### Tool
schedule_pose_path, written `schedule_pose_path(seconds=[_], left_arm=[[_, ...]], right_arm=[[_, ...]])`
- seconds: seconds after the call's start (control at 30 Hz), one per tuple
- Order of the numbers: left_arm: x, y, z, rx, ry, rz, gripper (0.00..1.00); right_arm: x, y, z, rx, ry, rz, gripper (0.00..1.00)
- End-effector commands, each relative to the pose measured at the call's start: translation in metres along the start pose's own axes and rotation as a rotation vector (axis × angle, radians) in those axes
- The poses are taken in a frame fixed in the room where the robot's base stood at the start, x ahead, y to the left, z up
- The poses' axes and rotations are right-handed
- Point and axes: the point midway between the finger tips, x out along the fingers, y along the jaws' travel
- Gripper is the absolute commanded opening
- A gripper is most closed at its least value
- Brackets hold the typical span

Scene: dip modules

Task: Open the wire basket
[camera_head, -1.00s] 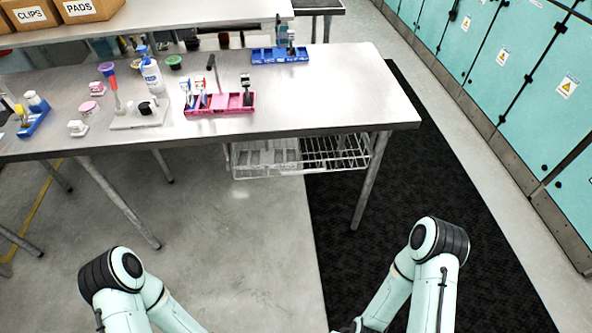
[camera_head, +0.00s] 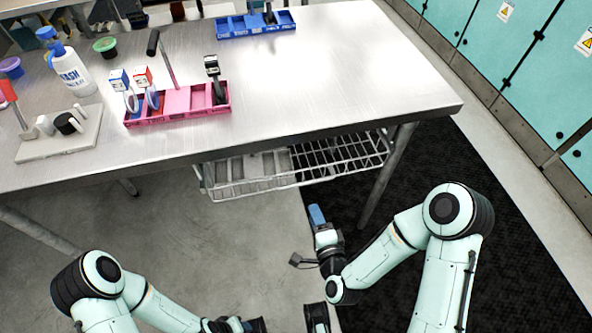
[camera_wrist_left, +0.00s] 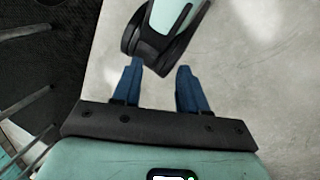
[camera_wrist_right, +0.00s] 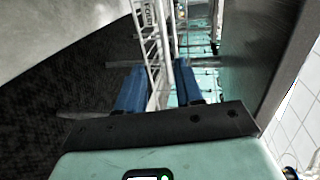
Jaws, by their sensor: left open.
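The wire basket (camera_head: 340,160) hangs under the front edge of the metal table, with light wire sides and flat grey pieces in its left half. It looks mostly tucked under the tabletop. My right gripper (camera_head: 316,214) has blue fingers and is below and in front of the basket's right half, apart from it. In the right wrist view the right gripper (camera_wrist_right: 160,78) is open and empty, with the basket's wires (camera_wrist_right: 150,35) beyond its fingers. My left gripper (camera_wrist_left: 160,68) is open and empty over the floor; in the head view it is low at the bottom edge.
The table (camera_head: 330,70) carries a pink tray (camera_head: 190,112), a blue tray (camera_head: 225,30), a wash bottle (camera_head: 72,68) and a pale board (camera_head: 60,145). A table leg (camera_head: 385,180) stands right of the basket. Floor in front is clear.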

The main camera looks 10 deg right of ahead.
Motion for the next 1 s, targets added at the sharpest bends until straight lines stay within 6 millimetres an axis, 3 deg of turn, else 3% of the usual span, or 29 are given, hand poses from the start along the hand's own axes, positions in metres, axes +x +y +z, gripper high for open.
schedule_pose_path(seconds=[0.23, 0.7, 1.0], left_arm=[[0.007, -0.003, -0.008, -0.002, 0.022, -0.001, 0.43], [0.018, -0.007, -0.028, -0.007, 0.077, -0.004, 0.43], [0.021, -0.009, -0.034, -0.008, 0.094, -0.005, 0.43]], right_arm=[[0.021, -0.005, -0.002, 0.015, 0.010, -0.025, 0.36], [0.113, -0.005, -0.002, 0.013, 0.008, -0.019, 0.36], [0.134, -0.007, -0.001, 0.012, 0.006, -0.018, 0.36]])
